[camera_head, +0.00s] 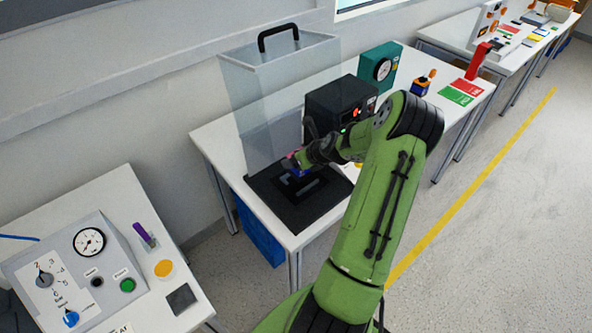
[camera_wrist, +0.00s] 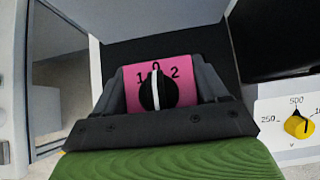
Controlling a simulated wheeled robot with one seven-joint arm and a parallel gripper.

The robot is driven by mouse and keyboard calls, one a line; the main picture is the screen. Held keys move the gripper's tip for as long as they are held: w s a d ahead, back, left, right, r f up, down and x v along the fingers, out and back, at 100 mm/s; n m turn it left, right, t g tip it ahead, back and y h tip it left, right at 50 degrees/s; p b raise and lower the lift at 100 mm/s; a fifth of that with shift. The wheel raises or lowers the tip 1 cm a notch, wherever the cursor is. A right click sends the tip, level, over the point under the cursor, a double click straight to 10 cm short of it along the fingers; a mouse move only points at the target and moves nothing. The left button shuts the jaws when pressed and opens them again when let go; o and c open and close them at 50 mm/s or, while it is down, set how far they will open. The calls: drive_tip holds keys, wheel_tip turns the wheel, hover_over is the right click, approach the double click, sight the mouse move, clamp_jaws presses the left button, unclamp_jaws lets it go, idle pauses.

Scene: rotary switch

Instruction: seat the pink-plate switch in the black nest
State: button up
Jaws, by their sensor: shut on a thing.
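The pink-plate switch (camera_wrist: 185,85) is between the fingers of my gripper (camera_wrist: 165,90) in the wrist view. Its plate reads 1, 0, 2, and the white line on its black knob (camera_wrist: 158,92) points up at 0. In the head view a small bit of pink (camera_head: 294,154) and blue shows at my gripper (camera_head: 297,163), mostly hidden by the wrist. My gripper is shut on the switch. It is over the back part of the black nest (camera_head: 312,187), a dark plate with a recess on the table. Whether the switch touches the nest cannot be told.
A clear box with a black handle (camera_head: 279,38) stands behind the nest, close to my gripper. A black device (camera_head: 336,102) stands to the right; a yellow knob (camera_wrist: 298,125) shows in the wrist view. A teal gauge box (camera_head: 379,70) stands farther right. The left table holds a control panel (camera_head: 75,270).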

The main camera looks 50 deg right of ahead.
drive_tip(key=f, duration=0.4)
drive_tip(key=shift+w+f+b, duration=0.1)
drive_tip(key=shift+w+b, duration=0.1)
drive_tip(key=shift+b, duration=0.15)
drive_tip(key=o, duration=1.2)
drive_tip(key=shift+s+r, duration=0.15)
drive_tip(key=shift+r, duration=0.1)
drive_tip(key=p+v, duration=0.2)
drive_tip(key=v, duration=0.9)
drive_tip(key=shift+s+r, duration=0.25)
